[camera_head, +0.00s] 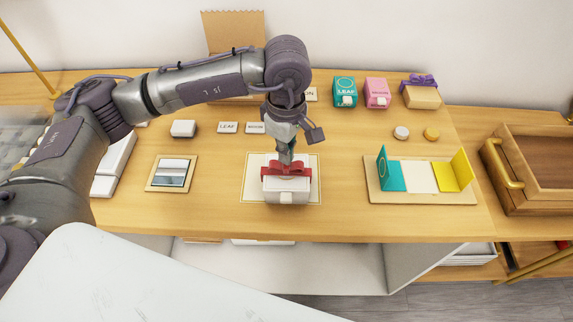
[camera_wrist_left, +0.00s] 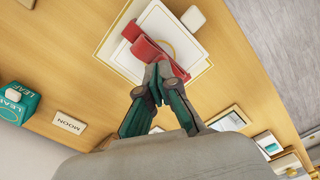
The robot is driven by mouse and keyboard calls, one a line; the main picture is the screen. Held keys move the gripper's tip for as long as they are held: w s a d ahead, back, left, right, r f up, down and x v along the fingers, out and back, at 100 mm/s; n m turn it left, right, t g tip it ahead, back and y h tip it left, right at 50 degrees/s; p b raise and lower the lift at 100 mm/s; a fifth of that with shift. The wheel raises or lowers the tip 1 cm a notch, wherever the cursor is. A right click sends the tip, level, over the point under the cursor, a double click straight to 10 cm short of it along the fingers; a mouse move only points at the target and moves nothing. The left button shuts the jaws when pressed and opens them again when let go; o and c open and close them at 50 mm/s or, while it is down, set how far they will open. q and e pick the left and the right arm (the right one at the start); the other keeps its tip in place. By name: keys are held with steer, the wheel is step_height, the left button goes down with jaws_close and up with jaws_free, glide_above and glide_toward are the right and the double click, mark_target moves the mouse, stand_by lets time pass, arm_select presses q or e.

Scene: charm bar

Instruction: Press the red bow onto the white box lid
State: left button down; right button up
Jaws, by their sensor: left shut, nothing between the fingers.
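The white box (camera_head: 287,192) stands on a cream mat (camera_head: 249,190) near the front middle of the wooden counter. The red bow (camera_head: 275,170) lies across the top of its lid. In the left wrist view the red bow (camera_wrist_left: 146,47) and the white lid (camera_wrist_left: 168,25) show just beyond the fingers. My left gripper (camera_head: 287,160) points down over the box and its tips are at the bow. In the left wrist view my left gripper (camera_wrist_left: 158,72) is shut and holds nothing. The fingertips hide part of the bow. My right gripper is not in view.
A board with a teal, white and yellow folded card (camera_head: 421,177) lies to the right. A framed mirror-like tile (camera_head: 171,173) lies to the left. Teal (camera_head: 345,90) and pink (camera_head: 377,92) boxes stand at the back. A wooden tray (camera_head: 500,170) stands far right.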

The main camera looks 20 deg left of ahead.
arm_select(q)
steer(key=shift+r+p, duration=0.85)
steer(key=shift+r, duration=1.9)
steer(key=shift+f, duration=0.1)
